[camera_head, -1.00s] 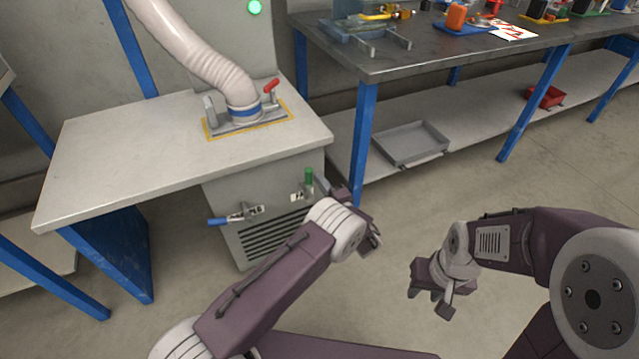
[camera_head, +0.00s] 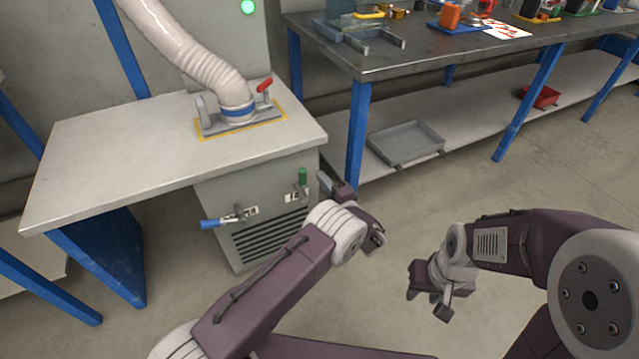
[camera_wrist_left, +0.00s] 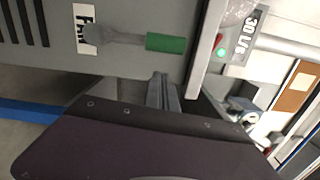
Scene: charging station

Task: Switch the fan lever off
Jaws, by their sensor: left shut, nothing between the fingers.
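The fan lever has a green handle (camera_head: 302,176) and sits on the front of the grey cabinet under the bench, at a "Fan" label. In head view the handle points up. In the left wrist view the green handle (camera_wrist_left: 166,43) and its grey arm lie across the picture, beside the label (camera_wrist_left: 86,28). My left gripper (camera_head: 324,181) is shut and empty, just right of the handle. Its fingers (camera_wrist_left: 163,90) show below the handle in the wrist view, with a small apparent gap; contact is not seen. My right gripper (camera_head: 428,302) is open and empty, over the floor.
A blue-handled lever (camera_head: 211,223) is on the same cabinet front, left of the fan lever. A red-handled lever (camera_head: 264,86) stands by the hose (camera_head: 205,60) on the bench (camera_head: 90,160). A blue table leg (camera_head: 357,135) is right of my left gripper.

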